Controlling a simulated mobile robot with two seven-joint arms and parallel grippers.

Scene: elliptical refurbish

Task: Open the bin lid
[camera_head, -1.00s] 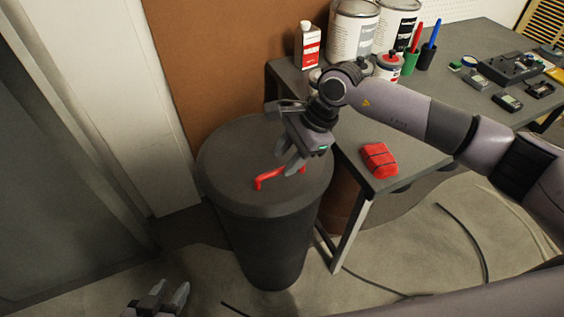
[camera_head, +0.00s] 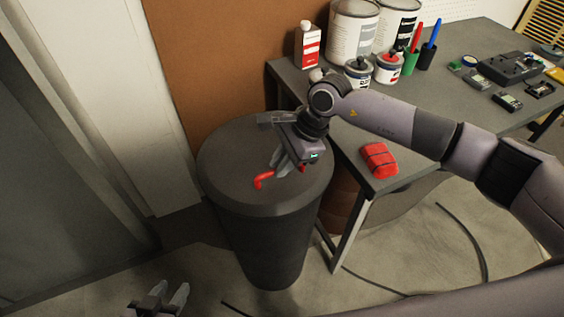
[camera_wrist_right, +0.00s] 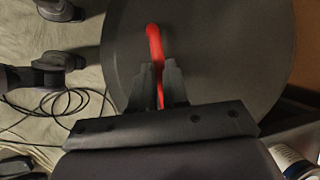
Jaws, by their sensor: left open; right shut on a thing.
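The dark grey bin (camera_head: 265,245) stands on the floor, with its round lid (camera_head: 230,165) lying flat on top. A red handle (camera_head: 263,181) is fixed on the lid. My right gripper (camera_head: 279,164) is over the lid with its fingers shut on the red handle. In the right wrist view, the handle (camera_wrist_right: 154,45) runs between the two fingertips (camera_wrist_right: 158,72) and sticks out beyond them. The fingers hide part of the handle. My left gripper (camera_head: 168,292) is open and empty, low in the head view, apart from the bin.
A grey workbench (camera_head: 440,85) stands right of the bin, with a red pack (camera_head: 379,160) on its near corner. Paint cans (camera_head: 352,28), a bottle (camera_head: 307,45) and tools stand further back. A brown board (camera_head: 215,70) is behind the bin. A cable (camera_head: 470,235) lies on the floor.

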